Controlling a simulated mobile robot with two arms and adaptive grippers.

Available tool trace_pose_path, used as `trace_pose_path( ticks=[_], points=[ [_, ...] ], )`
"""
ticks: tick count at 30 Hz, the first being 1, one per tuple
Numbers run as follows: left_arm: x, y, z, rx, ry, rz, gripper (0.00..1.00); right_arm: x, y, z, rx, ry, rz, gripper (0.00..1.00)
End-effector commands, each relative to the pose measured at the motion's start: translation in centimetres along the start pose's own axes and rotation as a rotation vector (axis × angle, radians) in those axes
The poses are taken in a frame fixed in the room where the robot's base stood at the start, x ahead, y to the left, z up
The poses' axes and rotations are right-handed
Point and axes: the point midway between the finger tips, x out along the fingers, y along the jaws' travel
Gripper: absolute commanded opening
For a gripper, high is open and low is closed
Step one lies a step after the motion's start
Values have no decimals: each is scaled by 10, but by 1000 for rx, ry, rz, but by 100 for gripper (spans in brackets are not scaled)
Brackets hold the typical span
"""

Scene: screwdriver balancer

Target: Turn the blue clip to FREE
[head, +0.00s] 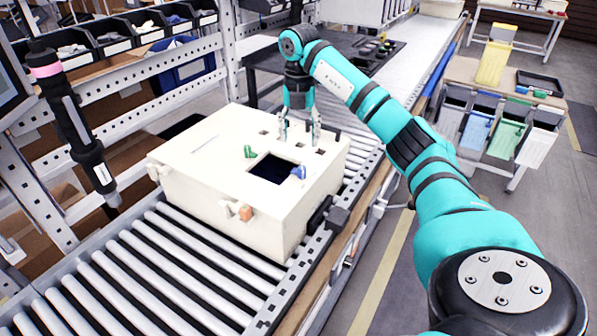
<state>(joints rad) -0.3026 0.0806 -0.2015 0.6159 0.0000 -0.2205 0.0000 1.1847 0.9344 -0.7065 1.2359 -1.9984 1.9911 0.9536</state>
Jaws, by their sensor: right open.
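The blue clip (298,172) is small and sits at the right edge of the dark square opening (271,168) in the top of a large cream-white box (215,165). A green clip (249,152) sits at the opening's far-left side. Any FREE marking is too small to read. My right gripper (300,140) is open, pointing down over the far part of the box top, beyond the blue clip and apart from it. Nothing shows between its fingers. Whether the fingertips touch the box top, I cannot tell. My left gripper is out of view.
The box rests on a roller conveyor (170,262). An orange piece (245,213) is on its front face. A dark screwdriver-like tool with a pink ring (46,71) hangs at the left by a metal rack. A cart with bins (490,130) stands at the right.

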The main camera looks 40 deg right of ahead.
Motion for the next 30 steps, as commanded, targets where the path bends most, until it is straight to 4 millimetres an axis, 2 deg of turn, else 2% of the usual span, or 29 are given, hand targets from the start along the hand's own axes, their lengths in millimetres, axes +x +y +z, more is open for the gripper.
trace_pose_path(
  ticks=[9,15,21,29,30],
  points=[
    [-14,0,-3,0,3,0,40,68,0,-1,-2,3,-2,59],
    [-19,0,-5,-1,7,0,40,98,1,0,-3,1,0,59],
    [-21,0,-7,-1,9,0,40,111,1,0,-3,-1,2,59],
    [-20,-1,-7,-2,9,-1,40,112,1,0,-3,-1,2,59],
    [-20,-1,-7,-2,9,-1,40,112,1,0,-3,-1,2,53]
  ],
)
